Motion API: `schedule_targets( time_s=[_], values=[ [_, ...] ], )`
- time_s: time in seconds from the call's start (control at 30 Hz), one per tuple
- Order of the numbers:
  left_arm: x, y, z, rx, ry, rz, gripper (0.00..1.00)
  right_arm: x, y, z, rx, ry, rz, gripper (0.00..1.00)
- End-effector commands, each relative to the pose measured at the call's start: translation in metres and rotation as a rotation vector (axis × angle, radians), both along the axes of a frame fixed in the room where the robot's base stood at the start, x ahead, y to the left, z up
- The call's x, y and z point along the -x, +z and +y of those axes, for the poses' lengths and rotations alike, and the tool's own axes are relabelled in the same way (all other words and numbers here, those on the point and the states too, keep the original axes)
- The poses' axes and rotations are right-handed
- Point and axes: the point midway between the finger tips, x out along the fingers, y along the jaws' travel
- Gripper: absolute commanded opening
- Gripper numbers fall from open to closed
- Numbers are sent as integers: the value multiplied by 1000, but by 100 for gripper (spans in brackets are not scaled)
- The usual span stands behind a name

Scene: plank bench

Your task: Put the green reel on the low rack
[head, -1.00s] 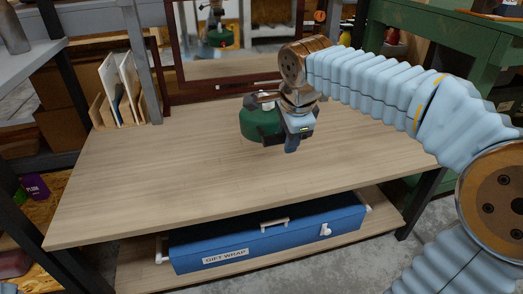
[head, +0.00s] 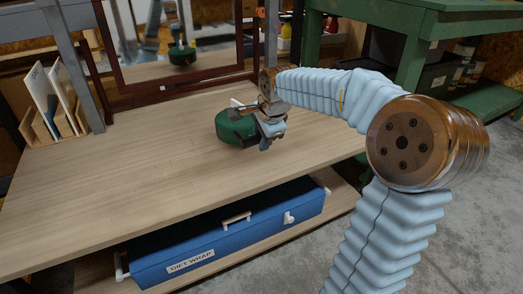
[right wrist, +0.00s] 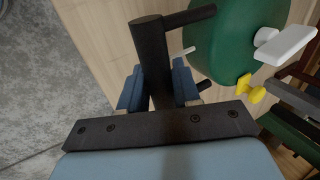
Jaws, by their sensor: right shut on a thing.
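The green reel (head: 236,127) is a round green drum with a black handle, a white piece and a yellow knob. It is over the plank bench top (head: 120,180), towards its back right. I cannot tell whether it touches the wood. My right gripper (head: 268,138) is at the reel's right side. In the right wrist view, my right gripper's blue fingers (right wrist: 159,88) are shut on the reel's black handle bar, and the green drum (right wrist: 235,40) shows at the upper right. My left gripper is out of view. No rack is clearly identifiable.
A blue gift wrap box (head: 225,238) sits on the shelf under the bench. A dark-framed mirror (head: 242,45) stands at the back, with a file holder (head: 55,110) to its left. A green workbench (head: 420,22) stands at the right, with bare floor before it.

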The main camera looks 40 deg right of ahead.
Motion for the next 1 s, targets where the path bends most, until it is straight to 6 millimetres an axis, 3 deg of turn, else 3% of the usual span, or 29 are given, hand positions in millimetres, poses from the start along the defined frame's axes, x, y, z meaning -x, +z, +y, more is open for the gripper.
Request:
schedule_targets(
  time_s=[0.17,0.37,0.57,0.6,0.73,1.0],
  values=[
    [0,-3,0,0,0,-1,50,-7,-10,-6,0,-1,-3,0],
    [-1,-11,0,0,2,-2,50,-8,-40,-7,0,0,-1,0],
    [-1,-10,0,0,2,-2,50,-8,-42,-7,0,0,-1,0],
    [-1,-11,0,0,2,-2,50,-7,-44,-7,-1,0,3,35],
    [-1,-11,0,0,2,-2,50,-7,-43,-7,0,0,2,55],
    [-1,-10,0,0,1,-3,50,-7,-42,-7,0,0,0,57]
  ],
)
